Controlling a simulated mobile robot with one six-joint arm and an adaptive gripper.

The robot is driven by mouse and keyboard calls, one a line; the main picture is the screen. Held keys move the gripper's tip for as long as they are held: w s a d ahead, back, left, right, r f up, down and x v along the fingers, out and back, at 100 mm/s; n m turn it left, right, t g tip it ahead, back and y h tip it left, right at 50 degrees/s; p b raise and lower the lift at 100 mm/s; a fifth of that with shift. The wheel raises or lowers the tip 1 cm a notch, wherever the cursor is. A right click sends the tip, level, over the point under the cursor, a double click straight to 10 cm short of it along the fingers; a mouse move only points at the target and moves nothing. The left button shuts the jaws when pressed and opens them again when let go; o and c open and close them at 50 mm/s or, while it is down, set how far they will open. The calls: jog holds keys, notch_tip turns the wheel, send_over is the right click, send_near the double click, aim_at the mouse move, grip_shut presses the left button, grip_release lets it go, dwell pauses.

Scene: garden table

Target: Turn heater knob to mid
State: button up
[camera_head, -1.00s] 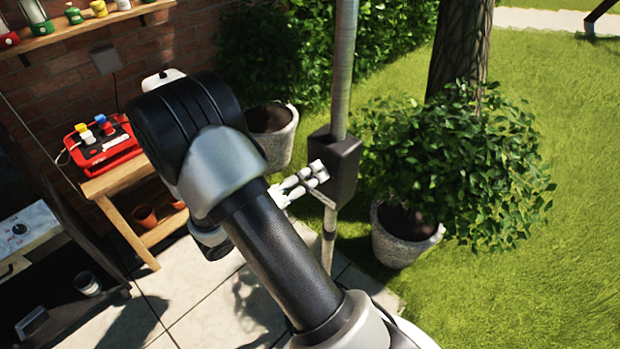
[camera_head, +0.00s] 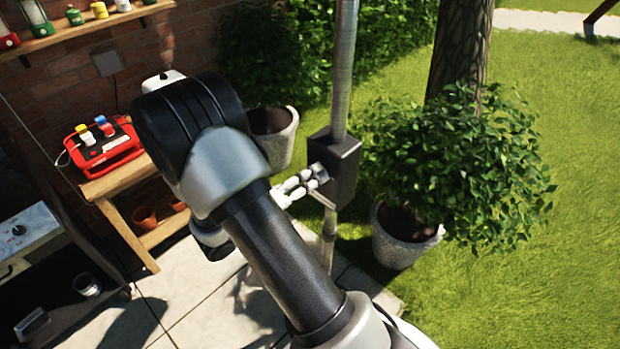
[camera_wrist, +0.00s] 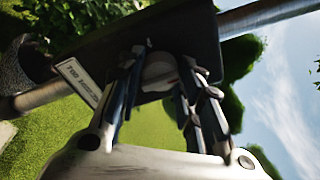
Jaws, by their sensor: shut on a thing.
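The heater's dark control box (camera_head: 343,165) is fixed on a metal pole, right of the picture's middle in the head view. My gripper (camera_head: 318,176) reaches its left face. In the wrist view the box (camera_wrist: 185,30) fills the upper middle, with a white label plate (camera_wrist: 79,82) on its left part. The round grey knob (camera_wrist: 159,70) sits between the fingers of my gripper (camera_wrist: 160,80), which are shut on it. The fingers hide the knob's sides, and its exact setting cannot be read. The knob is hidden in the head view.
A wooden bench (camera_head: 125,178) with a red device (camera_head: 103,145) is at the left. A grill (camera_head: 22,232) is at the far left.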

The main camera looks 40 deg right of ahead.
jog(key=shift+m, duration=0.3)
jog(key=m, duration=0.4)
jog(key=shift+r+y, duration=0.1)
jog(key=shift+y, duration=0.2)
jog(key=m+b, duration=0.1)
jog(key=m, duration=0.3)
jog(key=shift+s+m+t, duration=0.1)
jog(key=shift+m+t, duration=0.2)
jog(key=m+t+b, duration=0.1)
jog(key=m+b, duration=0.3)
jog(key=m, duration=0.3)
jog(key=m+t+b, duration=0.1)
jog(key=m+b, duration=0.3)
jog(key=m, duration=0.4)
jog(key=m+t+b, duration=0.1)
jog(key=m+b, duration=0.3)
jog(key=m, duration=0.4)
jog(key=shift+s+b, duration=0.3)
jog(key=shift+m, duration=0.3)
